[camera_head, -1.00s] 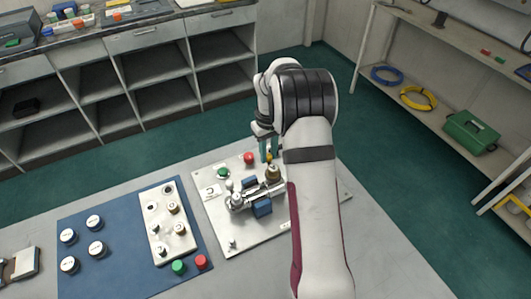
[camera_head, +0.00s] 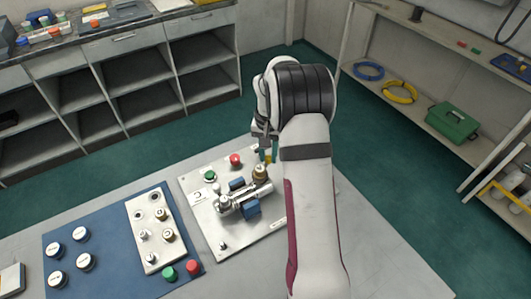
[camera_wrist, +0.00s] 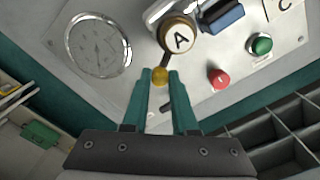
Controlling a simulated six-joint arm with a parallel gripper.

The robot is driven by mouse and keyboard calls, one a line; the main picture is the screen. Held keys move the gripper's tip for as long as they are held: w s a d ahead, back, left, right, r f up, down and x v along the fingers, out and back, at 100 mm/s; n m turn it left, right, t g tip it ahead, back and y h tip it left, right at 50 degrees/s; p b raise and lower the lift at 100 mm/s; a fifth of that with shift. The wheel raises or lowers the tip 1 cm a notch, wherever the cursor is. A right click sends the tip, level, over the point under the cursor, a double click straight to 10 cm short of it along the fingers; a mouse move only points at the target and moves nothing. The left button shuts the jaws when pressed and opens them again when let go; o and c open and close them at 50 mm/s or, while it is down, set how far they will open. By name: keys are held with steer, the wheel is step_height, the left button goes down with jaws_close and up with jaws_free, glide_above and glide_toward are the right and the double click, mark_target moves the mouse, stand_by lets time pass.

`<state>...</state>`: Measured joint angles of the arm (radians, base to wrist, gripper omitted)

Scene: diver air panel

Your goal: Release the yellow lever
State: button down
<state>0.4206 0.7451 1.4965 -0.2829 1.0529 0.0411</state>
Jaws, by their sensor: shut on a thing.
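The yellow lever's ball tip (camera_wrist: 160,76) sits between my fingertips in the wrist view. A short dark stem joins it to a brass knob marked A (camera_wrist: 178,36). My gripper (camera_wrist: 160,80), with two teal fingers, is shut on the yellow tip. In the head view the yellow tip (camera_head: 268,158) shows small beside the brass knob (camera_head: 260,172), and my gripper (camera_head: 268,150) reaches down to it, partly hidden by my arm. The lever belongs to a metal valve assembly (camera_head: 232,203) on a light plate (camera_head: 200,185).
A red button (camera_wrist: 218,78) and a green button (camera_wrist: 261,44) are close to the lever. A round gauge (camera_wrist: 98,45) lies on its other side. A blue mat (camera_head: 110,270) with white knobs and a second panel (camera_head: 148,250) lies to the left. The table's front right is clear.

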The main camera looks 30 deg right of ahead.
mark_target(269, 157)
steer(key=shift+s+d+m, duration=0.1)
steer(key=shift+s+m, duration=0.05)
steer(key=shift+m, duration=0.15)
stand_by(0.4)
steer(key=c, duration=0.7)
jaws_free()
steer(key=shift+r, duration=0.1)
step_height(269, 157, up, 16)
steer(key=shift+f, duration=0.2)
